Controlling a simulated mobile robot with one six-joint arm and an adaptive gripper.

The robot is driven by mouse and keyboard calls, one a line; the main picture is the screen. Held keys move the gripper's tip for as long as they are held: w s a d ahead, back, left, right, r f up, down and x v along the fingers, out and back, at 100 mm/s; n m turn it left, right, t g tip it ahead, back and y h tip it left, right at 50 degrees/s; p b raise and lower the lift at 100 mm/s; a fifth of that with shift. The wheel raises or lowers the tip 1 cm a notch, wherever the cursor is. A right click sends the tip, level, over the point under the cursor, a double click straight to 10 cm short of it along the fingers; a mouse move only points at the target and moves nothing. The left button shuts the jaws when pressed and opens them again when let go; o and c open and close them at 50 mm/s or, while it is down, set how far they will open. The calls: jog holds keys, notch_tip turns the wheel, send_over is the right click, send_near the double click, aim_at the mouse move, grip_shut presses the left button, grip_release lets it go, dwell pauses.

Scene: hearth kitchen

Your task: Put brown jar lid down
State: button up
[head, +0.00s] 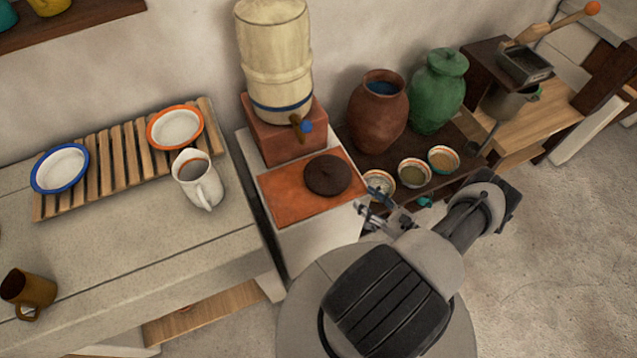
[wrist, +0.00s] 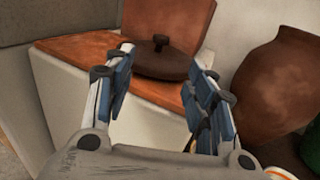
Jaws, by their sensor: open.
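The brown jar lid (head: 327,174) is a dark round disc lying on the orange tiled top (head: 287,204) of a white stand. In the wrist view the lid (wrist: 161,62) lies flat with its small knob upward, beyond the fingertips and between them. My gripper (head: 368,208) is at the right side of the stand, near its front right edge. In the wrist view my gripper (wrist: 165,75) is open, its blue-padded fingers apart with nothing between them. The brown jar (head: 377,114) stands open-mouthed on the dark shelf to the right, with blue inside.
A cream water dispenser (head: 272,55) on a brick block (head: 285,130) stands behind the lid. A green lidded jar (head: 438,92) and several small bowls (head: 412,173) crowd the dark shelf. Bare orange tile surrounds the lid.

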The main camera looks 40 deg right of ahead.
aim_at(332, 172)
jog(key=w, duration=0.5)
jog(key=w+a+b, duration=0.1)
jog(key=w, duration=0.5)
jog(key=w+a+b, duration=0.1)
jog(key=w, duration=0.5)
jog(key=shift+a, duration=0.25)
grip_shut()
